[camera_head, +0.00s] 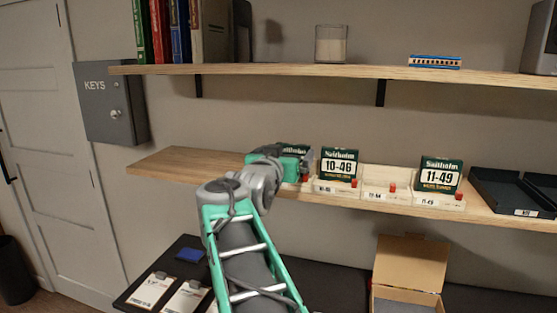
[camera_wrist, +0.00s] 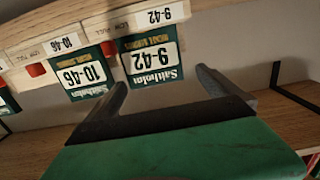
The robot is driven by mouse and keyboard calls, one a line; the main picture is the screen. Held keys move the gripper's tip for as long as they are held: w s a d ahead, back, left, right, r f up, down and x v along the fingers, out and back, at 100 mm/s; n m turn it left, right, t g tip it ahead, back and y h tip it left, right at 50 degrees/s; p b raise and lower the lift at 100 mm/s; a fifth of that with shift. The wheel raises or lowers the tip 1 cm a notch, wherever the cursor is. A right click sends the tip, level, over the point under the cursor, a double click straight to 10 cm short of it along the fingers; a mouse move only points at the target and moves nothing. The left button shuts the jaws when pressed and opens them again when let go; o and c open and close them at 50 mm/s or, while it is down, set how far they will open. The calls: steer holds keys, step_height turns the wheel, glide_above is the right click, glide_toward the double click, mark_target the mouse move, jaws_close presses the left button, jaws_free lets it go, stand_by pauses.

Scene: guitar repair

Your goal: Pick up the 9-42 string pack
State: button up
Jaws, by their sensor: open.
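The 9-42 string pack (camera_wrist: 152,60) is a dark green and white pack that appears upside down in the wrist view. It stands in a pale bin with a 9-42 label (camera_wrist: 160,15). In the head view only the top of the pack (camera_head: 296,147) shows, as my arm and gripper hide the rest. My gripper (camera_wrist: 162,78) is open, with its two fingers pointing at the pack. The left finger is near the pack's lower left edge and the right finger is to its right. I see no clear contact.
The 10-46 pack (camera_head: 339,165) stands close beside it, with the 11-49 pack (camera_head: 440,174) farther right. A pale bin between those two (camera_head: 386,184) looks empty. An upper shelf (camera_head: 330,71) runs above. The lower shelf (camera_head: 175,164) is clear left of my gripper.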

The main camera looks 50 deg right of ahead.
mark_target(296, 146)
steer(key=shift+s+d+r, duration=0.1)
steer(key=shift+d+r, duration=0.2)
steer(key=shift+d, duration=0.15)
steer(key=p+x, duration=0.4)
steer(key=x, duration=0.3)
steer(key=shift+s+f, duration=0.1)
steer(key=shift+s, duration=0.05)
steer(key=shift+a, duration=0.1)
steer(key=c, duration=1.2)
steer(key=shift+c, duration=0.2)
